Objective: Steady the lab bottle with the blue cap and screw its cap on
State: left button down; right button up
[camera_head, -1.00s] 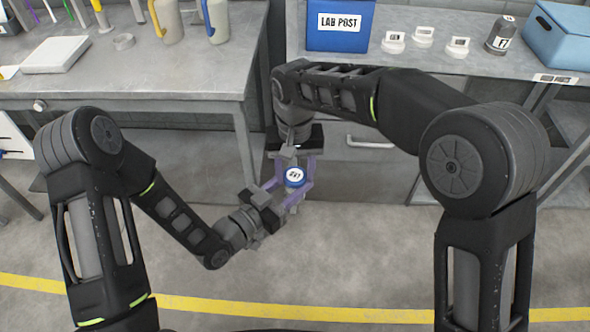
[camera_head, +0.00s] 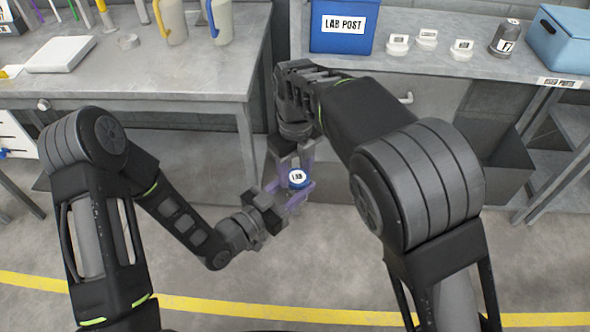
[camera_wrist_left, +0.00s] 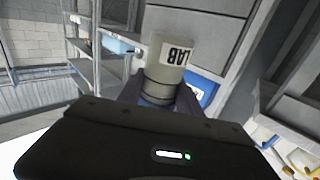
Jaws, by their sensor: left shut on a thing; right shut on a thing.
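The grey bottle body (camera_wrist_left: 168,62), lettered LAB, shows in the left wrist view, which is upside down; the bottle hangs clear of any surface. The exact finger contacts are partly hidden.
A grey bench (camera_head: 120,85) with jugs (camera_head: 172,22) stands at the left. The far right bench holds a blue LAB POST box (camera_head: 341,25), small white labelled pieces (camera_head: 427,38), a grey bottle (camera_head: 504,38) and a light-blue box (camera_head: 560,40). Open floor lies in front.

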jog(key=shift+m, duration=0.3)
jog(key=o, duration=1.3)
jog(key=shift+r, duration=2.3)
jog(key=shift+o, duration=0.4)
